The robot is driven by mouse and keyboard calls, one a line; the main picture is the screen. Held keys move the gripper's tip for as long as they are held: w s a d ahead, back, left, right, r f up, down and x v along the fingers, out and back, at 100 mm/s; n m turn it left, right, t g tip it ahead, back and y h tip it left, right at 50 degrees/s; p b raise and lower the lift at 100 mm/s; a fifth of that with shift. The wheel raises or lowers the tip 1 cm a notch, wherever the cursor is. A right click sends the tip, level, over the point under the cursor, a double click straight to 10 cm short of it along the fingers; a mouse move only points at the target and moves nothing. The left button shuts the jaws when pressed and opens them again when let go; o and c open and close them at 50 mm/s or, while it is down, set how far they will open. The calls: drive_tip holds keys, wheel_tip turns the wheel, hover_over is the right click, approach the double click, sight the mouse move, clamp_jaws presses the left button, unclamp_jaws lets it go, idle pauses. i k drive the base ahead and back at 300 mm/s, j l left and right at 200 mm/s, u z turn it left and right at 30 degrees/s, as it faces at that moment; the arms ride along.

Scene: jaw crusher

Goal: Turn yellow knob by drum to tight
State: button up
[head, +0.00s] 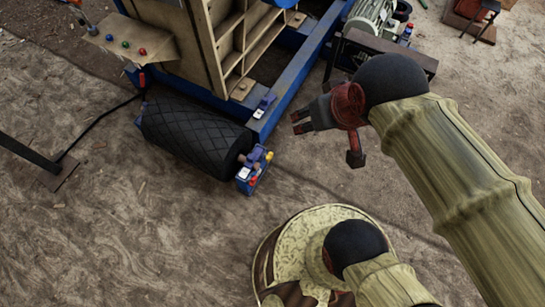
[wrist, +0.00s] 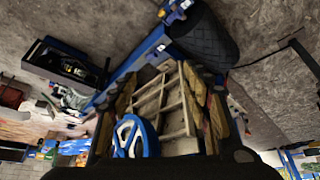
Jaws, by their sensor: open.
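The black drum (head: 195,135) with a diamond tread lies at the lower left corner of the blue machine frame. A small blue bracket (head: 247,174) stands at its right end. A small yellow knob (head: 269,156) sits on this bracket, with a red one (head: 253,181) near it. My gripper (head: 298,122) is open and empty, up and to the right of the knob and apart from it. The drum also shows at the top of the wrist view (wrist: 205,40), with the bracket (wrist: 174,10) at the top edge.
A control panel (head: 125,40) with coloured buttons stands at the upper left. The blue frame (head: 290,95) runs up to the right, near a motor (head: 372,18). A blue spoked wheel (wrist: 130,137) shows in the wrist view. The ground in front of the drum is mostly clear.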

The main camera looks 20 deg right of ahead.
sight(268, 157)
drive_tip(key=i+l+u, duration=0.2)
drive_tip(key=l, duration=0.45)
drive_tip(key=l+u, duration=0.2)
drive_tip(key=l, duration=0.45)
drive_tip(key=u, duration=1.55)
